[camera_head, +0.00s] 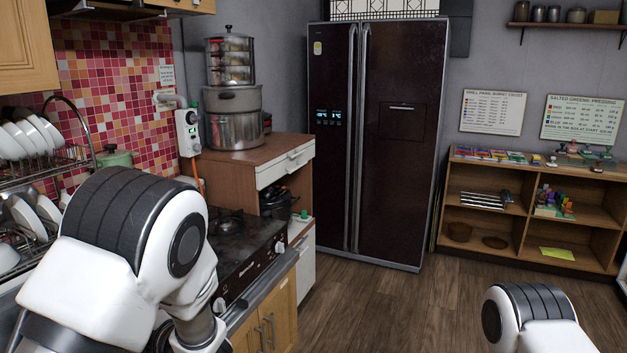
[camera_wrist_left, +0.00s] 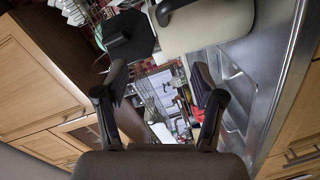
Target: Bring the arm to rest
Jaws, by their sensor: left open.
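My left gripper (camera_wrist_left: 158,78) shows in the left wrist view with its two dark fingers spread wide apart. No object is held between the fingers. In the head view my white left arm (camera_head: 105,280) is bent across the lower left in front of the counter, and its gripper is not visible there. A link of my right arm (camera_head: 540,335) shows at the bottom right edge. My right gripper is out of view.
A black stove (camera_head: 245,250) sits beside my left arm. A dish rack (camera_head: 70,160) stands at far left. Floor (camera_head: 400,305) before the fridge (camera_head: 385,140) is clear.

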